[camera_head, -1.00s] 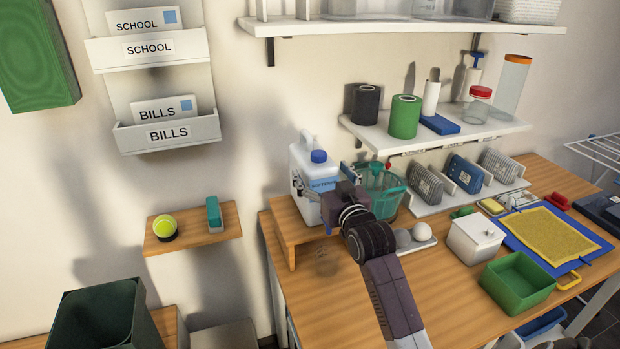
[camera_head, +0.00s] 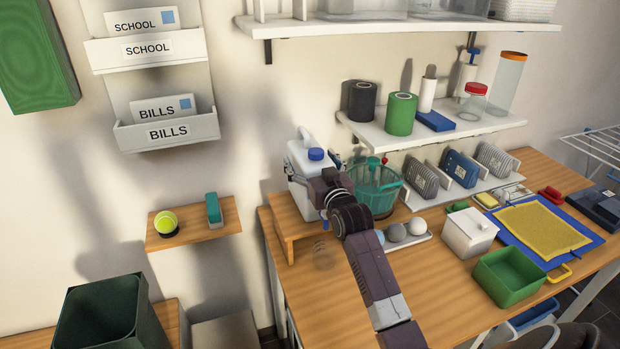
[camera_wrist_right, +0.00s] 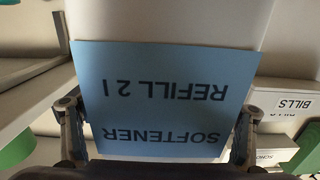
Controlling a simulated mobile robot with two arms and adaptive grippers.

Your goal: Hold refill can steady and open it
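In the wrist view the fingers (camera_wrist_right: 160,112) flank the label; firm contact does not show. The can's lower front is hidden behind my arm. My left gripper is out of view.
A teal see-through basket (camera_head: 378,190) stands close right of the can. The wooden riser (camera_head: 285,222) is low. A shelf (camera_head: 440,133) hangs above, behind the table.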

